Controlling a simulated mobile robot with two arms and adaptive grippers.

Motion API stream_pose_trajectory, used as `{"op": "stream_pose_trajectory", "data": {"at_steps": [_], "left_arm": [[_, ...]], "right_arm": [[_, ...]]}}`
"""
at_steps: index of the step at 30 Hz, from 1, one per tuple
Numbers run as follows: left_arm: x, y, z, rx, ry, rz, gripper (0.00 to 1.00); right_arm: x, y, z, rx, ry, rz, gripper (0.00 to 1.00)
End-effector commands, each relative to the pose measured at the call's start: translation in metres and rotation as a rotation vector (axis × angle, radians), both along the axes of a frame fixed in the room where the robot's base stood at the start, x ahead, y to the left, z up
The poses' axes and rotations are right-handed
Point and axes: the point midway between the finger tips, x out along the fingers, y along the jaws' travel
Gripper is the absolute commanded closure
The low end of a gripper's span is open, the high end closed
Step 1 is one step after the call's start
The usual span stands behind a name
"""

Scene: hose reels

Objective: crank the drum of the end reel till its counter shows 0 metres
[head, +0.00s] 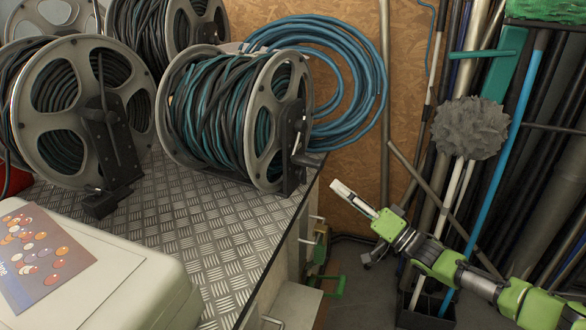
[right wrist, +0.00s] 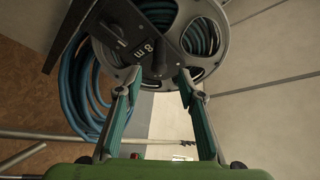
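The end reel (head: 253,120) stands at the right end of the tread-plate bench, wound with dark and teal hose. Its grey drum flange also shows in the right wrist view (right wrist: 222,45). A black crank and bracket (head: 291,145) sit on the flange's right face. In the right wrist view, the dark counter plate (right wrist: 143,47) appears upside down and seems to read 8 m. My right gripper (head: 340,187) is right of and below the crank, apart from it. Its two fingers are spread and empty in the right wrist view (right wrist: 158,78). My left gripper is out of view.
More hose reels (head: 84,110) stand to the left. A pale case (head: 120,285) with a picture sheet (head: 38,255) is in front. A blue hose coil (head: 350,95) hangs behind the end reel. Poles and a grey mop head (head: 470,127) crowd the right.

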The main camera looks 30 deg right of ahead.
Motion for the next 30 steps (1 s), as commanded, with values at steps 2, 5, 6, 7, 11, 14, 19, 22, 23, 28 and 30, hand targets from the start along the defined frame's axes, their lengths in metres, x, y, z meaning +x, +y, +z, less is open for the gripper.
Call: {"op": "stream_pose_trajectory", "data": {"at_steps": [2,5,6,7,11,14,19,22,23,28,30], "left_arm": [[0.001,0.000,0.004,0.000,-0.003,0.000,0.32],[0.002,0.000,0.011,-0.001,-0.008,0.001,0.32],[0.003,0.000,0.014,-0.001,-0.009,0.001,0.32],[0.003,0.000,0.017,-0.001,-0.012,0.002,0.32],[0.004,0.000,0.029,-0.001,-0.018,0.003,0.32],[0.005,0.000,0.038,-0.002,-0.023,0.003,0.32],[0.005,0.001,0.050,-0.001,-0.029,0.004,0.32],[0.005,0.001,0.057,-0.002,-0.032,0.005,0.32],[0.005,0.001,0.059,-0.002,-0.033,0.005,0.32],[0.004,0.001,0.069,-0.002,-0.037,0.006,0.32],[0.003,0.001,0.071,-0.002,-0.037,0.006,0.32]], "right_arm": [[0.005,0.001,0.002,0.003,-0.002,0.001,0.64],[0.014,0.004,0.005,0.002,-0.004,0.000,0.64],[0.019,0.005,0.007,0.003,-0.004,-0.001,0.64],[0.022,0.007,0.007,0.002,-0.003,0.000,0.64],[0.039,0.011,0.012,0.001,-0.003,-0.002,0.64],[0.051,0.015,0.016,0.001,-0.003,-0.002,0.64],[0.072,0.022,0.022,0.000,-0.002,-0.002,0.64],[0.085,0.026,0.025,-0.001,-0.001,-0.004,0.64],[0.088,0.027,0.027,0.000,-0.002,-0.004,0.64],[0.107,0.033,0.032,0.000,-0.001,-0.004,0.64],[0.113,0.035,0.033,0.000,0.001,-0.004,0.64]]}}
